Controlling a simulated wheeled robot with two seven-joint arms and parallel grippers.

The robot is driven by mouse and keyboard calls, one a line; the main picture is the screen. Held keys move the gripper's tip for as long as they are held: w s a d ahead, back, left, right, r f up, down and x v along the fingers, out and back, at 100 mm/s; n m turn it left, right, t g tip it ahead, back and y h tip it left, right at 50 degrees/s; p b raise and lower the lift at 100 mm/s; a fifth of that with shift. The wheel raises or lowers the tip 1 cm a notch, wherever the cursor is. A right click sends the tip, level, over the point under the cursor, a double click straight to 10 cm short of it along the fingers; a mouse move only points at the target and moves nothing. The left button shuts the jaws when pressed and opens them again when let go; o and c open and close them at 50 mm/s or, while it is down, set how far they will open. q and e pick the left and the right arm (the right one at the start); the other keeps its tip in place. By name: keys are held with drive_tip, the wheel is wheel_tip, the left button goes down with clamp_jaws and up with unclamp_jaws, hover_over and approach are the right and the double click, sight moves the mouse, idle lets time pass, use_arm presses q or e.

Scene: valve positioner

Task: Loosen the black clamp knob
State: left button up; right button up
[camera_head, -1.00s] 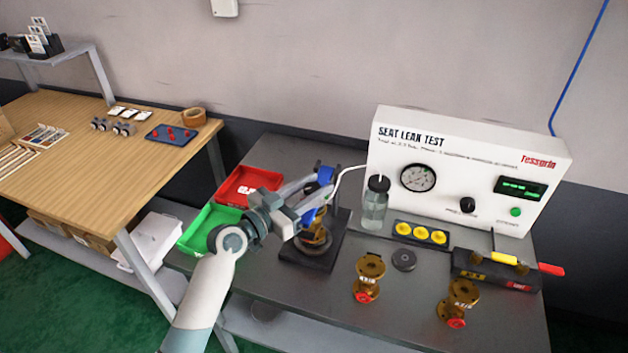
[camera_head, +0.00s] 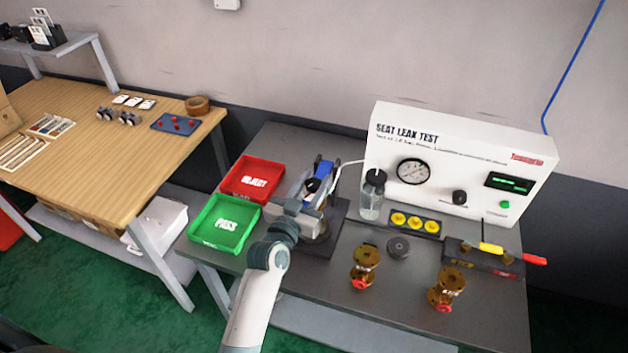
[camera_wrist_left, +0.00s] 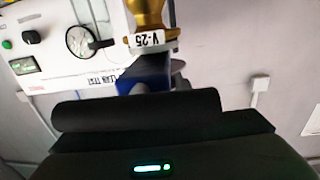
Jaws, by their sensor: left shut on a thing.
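The black clamp knob (camera_head: 312,186) shows at the near side of the blue clamp (camera_head: 324,169) on the dark test fixture (camera_head: 331,242). My left gripper (camera_head: 309,187) reaches it from the near left and is shut on it, with the fingers partly hiding it. The brass valve in the fixture is mostly hidden by my gripper in the head view. In the left wrist view a brass valve with a V-25 tag (camera_wrist_left: 149,40) appears upside down beside a blue part (camera_wrist_left: 152,72). A dark shape fills the lower part there. My right gripper is not in view.
The red reject tray (camera_head: 252,178) and green pass tray (camera_head: 224,224) lie left of the fixture. A bottle (camera_head: 371,200) and the white leak tester (camera_head: 460,160) stand right and behind. Two brass valves (camera_head: 364,268) (camera_head: 446,290) stand at the front right.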

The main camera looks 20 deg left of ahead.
use_arm(q)
drive_tip(key=o, duration=1.1)
drive_tip(key=shift+c, duration=0.2)
drive_tip(key=shift+s+f+b, duration=0.15)
drive_tip(key=shift+s+b, duration=0.2)
drive_tip(key=shift+s, duration=0.55)
drive_tip(key=s+a+b, duration=0.2)
drive_tip(key=s+b, duration=0.2)
drive_tip(key=s, duration=1.1)
drive_tip(key=shift+s+b, duration=0.25)
drive_tip(key=shift+b, duration=0.05)
